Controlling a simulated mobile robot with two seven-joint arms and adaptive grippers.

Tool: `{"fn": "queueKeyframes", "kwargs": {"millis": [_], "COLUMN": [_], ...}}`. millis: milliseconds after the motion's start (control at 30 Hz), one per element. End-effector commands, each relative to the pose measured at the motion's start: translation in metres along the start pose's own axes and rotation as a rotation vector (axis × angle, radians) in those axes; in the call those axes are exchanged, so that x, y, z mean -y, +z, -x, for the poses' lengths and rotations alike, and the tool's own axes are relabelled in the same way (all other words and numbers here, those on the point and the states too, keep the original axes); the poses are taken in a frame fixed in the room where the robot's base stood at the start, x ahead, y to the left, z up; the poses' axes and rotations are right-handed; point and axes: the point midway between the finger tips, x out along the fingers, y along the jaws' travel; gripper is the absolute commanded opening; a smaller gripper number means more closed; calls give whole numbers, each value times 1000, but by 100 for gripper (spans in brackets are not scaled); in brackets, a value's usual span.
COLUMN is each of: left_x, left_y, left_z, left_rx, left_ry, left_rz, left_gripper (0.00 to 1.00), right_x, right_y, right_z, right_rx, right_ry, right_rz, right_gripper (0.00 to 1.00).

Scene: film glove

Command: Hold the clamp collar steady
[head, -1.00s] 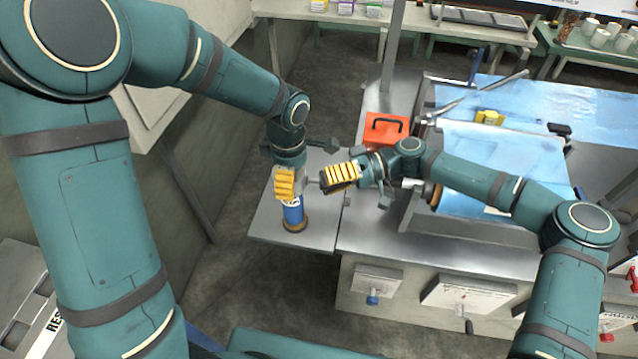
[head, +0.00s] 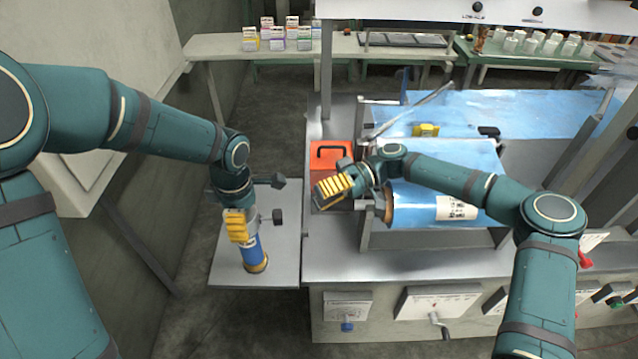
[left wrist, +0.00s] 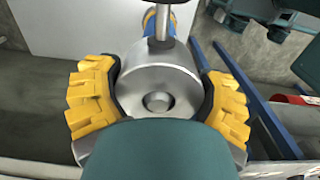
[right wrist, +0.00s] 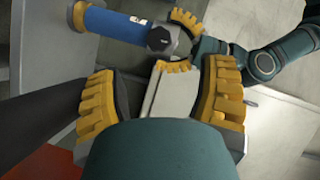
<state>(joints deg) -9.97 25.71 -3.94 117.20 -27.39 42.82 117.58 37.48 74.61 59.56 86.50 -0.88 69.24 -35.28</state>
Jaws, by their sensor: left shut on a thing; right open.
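The clamp collar (left wrist: 160,88) is a round silvery metal piece with a central stud. It sits between the yellow-padded fingers of my left gripper (left wrist: 158,100), which is shut on it. In the head view my left gripper (head: 240,226) is above the grey side shelf, with a blue cylinder (head: 253,250) on a brown base just below it. My right gripper (head: 334,188) is open, to the right of the left one and apart from it, in front of the orange box. In the right wrist view nothing is held between its fingers (right wrist: 160,95); the blue cylinder (right wrist: 115,26) shows beyond.
The orange box (head: 330,160) with a black handle stands close behind my right gripper. A blue film roll (head: 412,205) lies to its right on the metal bench. The grey shelf (head: 285,268) has bare room around the cylinder. A wall stands at the left.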

Motion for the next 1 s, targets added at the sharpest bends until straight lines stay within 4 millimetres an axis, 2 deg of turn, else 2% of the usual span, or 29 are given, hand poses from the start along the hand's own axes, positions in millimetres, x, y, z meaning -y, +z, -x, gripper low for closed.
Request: {"fn": "queueKeyframes", "kwargs": {"millis": [33,67,100,467,567,1000], "left_x": [2,2,1,0,-1,0], "left_y": [0,0,0,0,0,1], "left_z": [-2,-2,-2,5,17,100], "left_rx": [0,0,0,0,0,1], "left_ry": [-6,-6,-5,0,3,1], "left_rz": [-1,-1,-1,-1,-1,-1], "left_gripper": [84,95,100,100,100,100], "right_x": [0,0,0,0,0,0], "right_y": [0,0,0,0,0,0], "right_z": [0,0,0,0,0,0], "right_rx": [0,0,0,0,0,0], "right_ry": [0,0,0,0,0,0], "right_rz": [0,0,0,0,0,0], "right_gripper": [70,70,70,70,70,70]}}
